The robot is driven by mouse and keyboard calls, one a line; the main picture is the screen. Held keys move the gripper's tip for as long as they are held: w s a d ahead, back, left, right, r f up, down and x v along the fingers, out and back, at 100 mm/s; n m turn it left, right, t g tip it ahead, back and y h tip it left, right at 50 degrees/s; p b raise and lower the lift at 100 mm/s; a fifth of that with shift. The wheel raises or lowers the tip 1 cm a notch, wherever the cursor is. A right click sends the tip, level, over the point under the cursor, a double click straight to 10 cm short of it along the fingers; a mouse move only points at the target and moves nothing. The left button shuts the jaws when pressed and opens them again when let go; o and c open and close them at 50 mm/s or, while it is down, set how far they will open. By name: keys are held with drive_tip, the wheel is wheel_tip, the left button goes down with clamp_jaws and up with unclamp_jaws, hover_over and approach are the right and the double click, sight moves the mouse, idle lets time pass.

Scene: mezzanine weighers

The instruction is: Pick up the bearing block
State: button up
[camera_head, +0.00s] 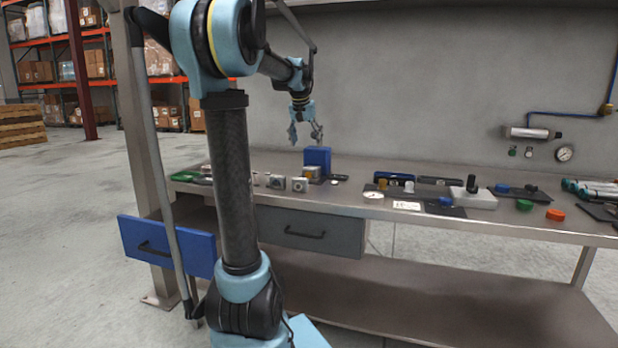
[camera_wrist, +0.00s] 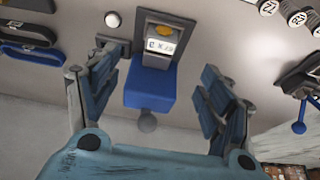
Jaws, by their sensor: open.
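My gripper (camera_head: 305,137) is open and empty above the back of the bench, pointing down. In the wrist view its two blue fingers stand apart (camera_wrist: 159,70), on either side of a blue upright block (camera_wrist: 150,88) with a small grey, labelled, yellow-topped piece (camera_wrist: 158,46) beside it. The blue block (camera_head: 317,156) stands below the gripper in the head view. Grey blocks with round faces, one at the front (camera_head: 300,185) and one left of it (camera_head: 277,182), look like bearing blocks. I cannot tell for certain which is the bearing block.
The bench top (camera_head: 345,196) also holds a green tray (camera_head: 184,176), a dark mat with small parts (camera_head: 440,208) and a grey box with a black knob (camera_head: 474,197). A wall with a gauge (camera_head: 564,153) stands behind. An open blue drawer (camera_head: 168,246) juts out at left.

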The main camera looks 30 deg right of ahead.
hover_over(309, 168)
drive_tip(key=s+a, duration=0.2)
drive_tip(key=f, duration=0.8)
drive_tip(key=shift+d+f, duration=0.1)
drive_tip(key=shift+d, duration=0.1)
drive_tip(key=shift+a+x, duration=0.1)
drive_tip(key=shift+x, duration=1.25)
drive_tip(key=shift+a+x, duration=0.15)
drive_tip(key=shift+x, duration=1.2)
drive_tip(key=shift+c, duration=0.5)
drive_tip(key=c, duration=1.3)
